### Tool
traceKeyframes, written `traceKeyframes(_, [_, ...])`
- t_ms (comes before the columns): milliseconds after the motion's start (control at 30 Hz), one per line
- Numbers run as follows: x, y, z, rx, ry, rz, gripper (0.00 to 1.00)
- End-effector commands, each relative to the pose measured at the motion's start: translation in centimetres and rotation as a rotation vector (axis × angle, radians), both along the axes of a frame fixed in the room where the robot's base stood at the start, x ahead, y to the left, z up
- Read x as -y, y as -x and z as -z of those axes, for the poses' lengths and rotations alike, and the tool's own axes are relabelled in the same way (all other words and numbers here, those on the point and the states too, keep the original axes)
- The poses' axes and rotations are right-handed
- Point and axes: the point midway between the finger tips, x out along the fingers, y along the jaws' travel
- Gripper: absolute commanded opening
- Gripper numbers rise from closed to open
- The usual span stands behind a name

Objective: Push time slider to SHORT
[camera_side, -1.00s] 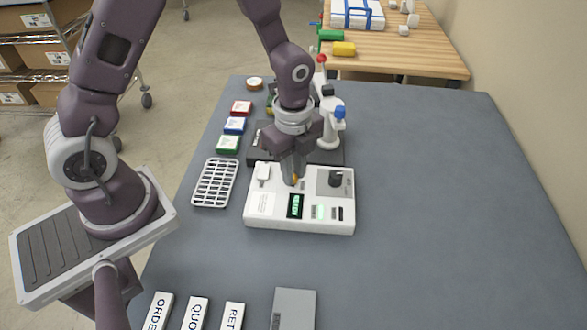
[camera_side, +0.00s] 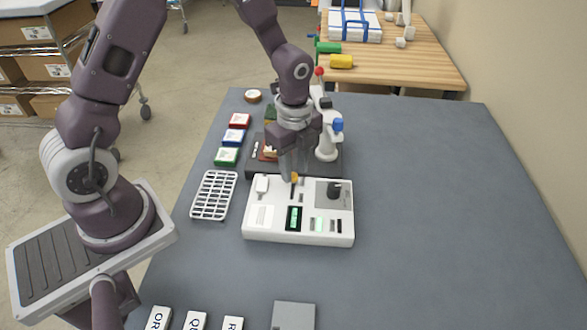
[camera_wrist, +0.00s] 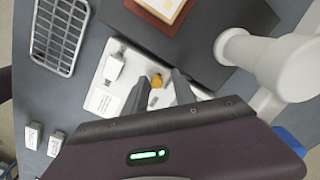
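The white laminator control panel (camera_side: 262,225) lies on the blue-grey table. Its orange slider knob (camera_side: 294,178) is near the panel's far edge, with a dark slot on the near side of it. In the wrist view the knob (camera_wrist: 156,82) shows between the two fingertips, with gaps beside it. My gripper (camera_side: 295,173) points down at the panel's far edge; it also shows in the wrist view (camera_wrist: 160,86). Its fingers are apart and seem to hold nothing. The SHORT marking cannot be read.
A black knob (camera_side: 333,190) and a lit green display (camera_side: 293,218) are on the panel. A white switch (camera_side: 262,185) is at its left. A dark machine stands behind, with a white post (camera_side: 327,145). A white rack (camera_side: 214,196) lies left. The table's right side is clear.

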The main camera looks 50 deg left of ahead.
Motion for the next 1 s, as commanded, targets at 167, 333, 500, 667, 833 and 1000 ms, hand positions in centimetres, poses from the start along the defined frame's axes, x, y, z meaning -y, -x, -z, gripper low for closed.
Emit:
traceKeyframes(167, [0.1, 0.2, 0.0, -0.005, 0.001, 0.002, 0.4])
traceKeyframes(333, [0.1, 0.2, -0.2, -0.005, 0.001, 0.002, 0.4])
traceKeyframes(500, [0.1, 0.1, -3.3, 0.001, 0.001, 0.001, 0.4])
traceKeyframes(667, [0.1, 0.1, -6.2, 0.0, 0.001, 0.001, 0.4])
traceKeyframes(833, [0.1, 0.2, -7.1, -0.005, 0.001, 0.002, 0.4])
traceKeyframes(1000, [0.1, 0.2, -7.1, -0.005, 0.001, 0.002, 0.4])
